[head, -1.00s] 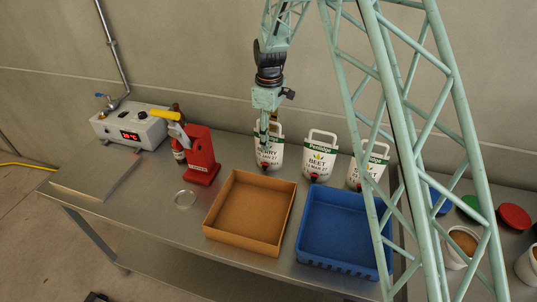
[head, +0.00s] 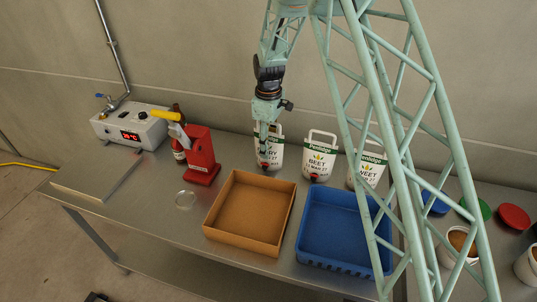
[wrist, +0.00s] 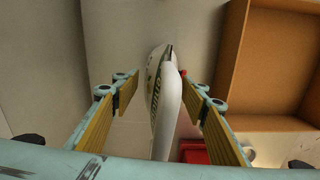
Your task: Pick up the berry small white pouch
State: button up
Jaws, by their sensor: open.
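The berry small white pouch (head: 276,157) stands upright at the back of the steel table, leftmost of the white pouches. Its label is partly hidden by my gripper (head: 264,142), which points down over it. In the wrist view the pouch (wrist: 165,100) shows edge-on between the two yellow-padded fingers of my gripper (wrist: 160,92). The fingers are open, with a visible gap on each side of the pouch.
A beet pouch (head: 319,160) and another white pouch (head: 371,168) stand to the right. A brown tray (head: 249,246) and a blue crate (head: 332,262) lie in front. A red hand-press device (head: 202,157) stands to the left. The wall is close behind.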

jog(key=shift+f, duration=0.45)
jog(key=shift+c, duration=0.3)
grip_shut()
